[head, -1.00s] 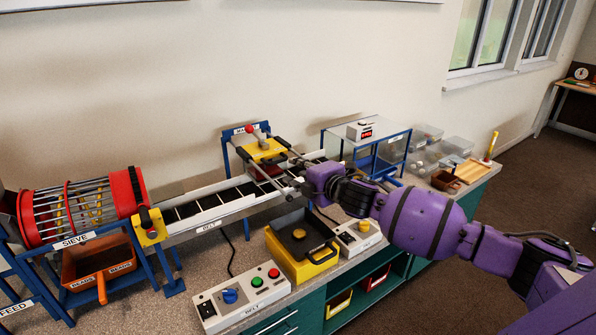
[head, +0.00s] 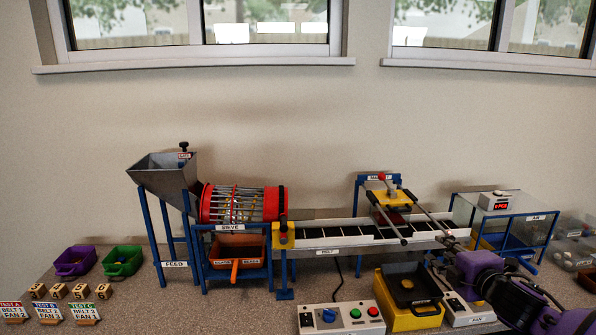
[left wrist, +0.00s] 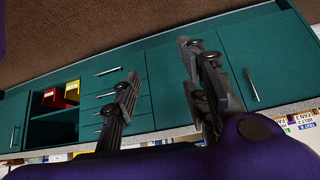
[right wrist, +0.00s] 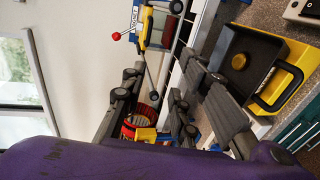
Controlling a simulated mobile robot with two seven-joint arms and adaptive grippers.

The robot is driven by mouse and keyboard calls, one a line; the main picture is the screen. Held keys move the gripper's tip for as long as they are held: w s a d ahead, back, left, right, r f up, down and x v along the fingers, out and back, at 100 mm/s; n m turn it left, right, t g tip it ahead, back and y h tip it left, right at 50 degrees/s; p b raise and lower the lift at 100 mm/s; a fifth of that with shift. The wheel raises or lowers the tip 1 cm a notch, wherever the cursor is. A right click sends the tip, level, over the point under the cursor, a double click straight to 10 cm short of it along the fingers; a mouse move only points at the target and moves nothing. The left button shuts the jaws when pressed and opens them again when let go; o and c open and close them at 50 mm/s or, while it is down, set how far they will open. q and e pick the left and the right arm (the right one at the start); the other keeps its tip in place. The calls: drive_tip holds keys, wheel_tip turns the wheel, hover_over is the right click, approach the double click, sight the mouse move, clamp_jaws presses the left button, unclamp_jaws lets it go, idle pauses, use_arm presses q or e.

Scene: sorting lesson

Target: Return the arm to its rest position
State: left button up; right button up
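My right arm is purple and comes in at the lower right of the head view. Its gripper (head: 440,264) is beside the black tray (head: 410,284), near the front edge of the belt (head: 345,233). In the right wrist view the right gripper (right wrist: 157,82) has its fingers apart with nothing between them; the black tray (right wrist: 247,62) lies to their right. My left gripper is outside the head view. In the left wrist view the left gripper (left wrist: 160,60) has its fingers apart and empty, with teal cabinet fronts (left wrist: 165,75) behind.
The sieve (head: 243,204), feed hopper (head: 165,172) and magnet stand (head: 385,195) line the counter. A belt control box (head: 341,318) stands at the front. A blue-framed air unit (head: 503,222) is at the right. Purple (head: 76,260) and green (head: 122,260) bins stand at the left.

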drive_tip(key=s+a+f+m+g+y+p, duration=0.1)
drive_tip(key=s+a+f+m, duration=0.45)
drive_tip(key=s+f, duration=0.35)
drive_tip(key=s+a+f+m+g+y+p, duration=0.1)
drive_tip(key=s+a+f+m+g, duration=0.1)
drive_tip(key=s+a+f+m, duration=0.55)
use_arm(q)
wheel_tip(320, 180, up, 6)
drive_tip(key=w+d+p, duration=0.1)
drive_tip(key=w+p, duration=0.2)
drive_tip(key=shift+d+t, duration=0.15)
drive_tip(key=shift+t, duration=0.25)
use_arm(e)
drive_tip(key=s+a+f+m+g+h, duration=0.1)
drive_tip(key=s+f, duration=0.4)
drive_tip(key=s, duration=0.6)
drive_tip(key=s+a+f+m+g, duration=0.1)
drive_tip(key=s+f, duration=0.4)
drive_tip(key=s, duration=0.7)
drive_tip(key=s+a+f+m+g+h, duration=0.1)
drive_tip(key=s+f, duration=0.4)
drive_tip(key=s, duration=0.7)
drive_tip(key=m+g, duration=0.1)
drive_tip(key=m, duration=0.1)
drive_tip(key=shift+s+a+m+h, duration=0.15)
drive_tip(key=shift+a+m+h, duration=0.15)
drive_tip(key=shift+a, duration=0.1)
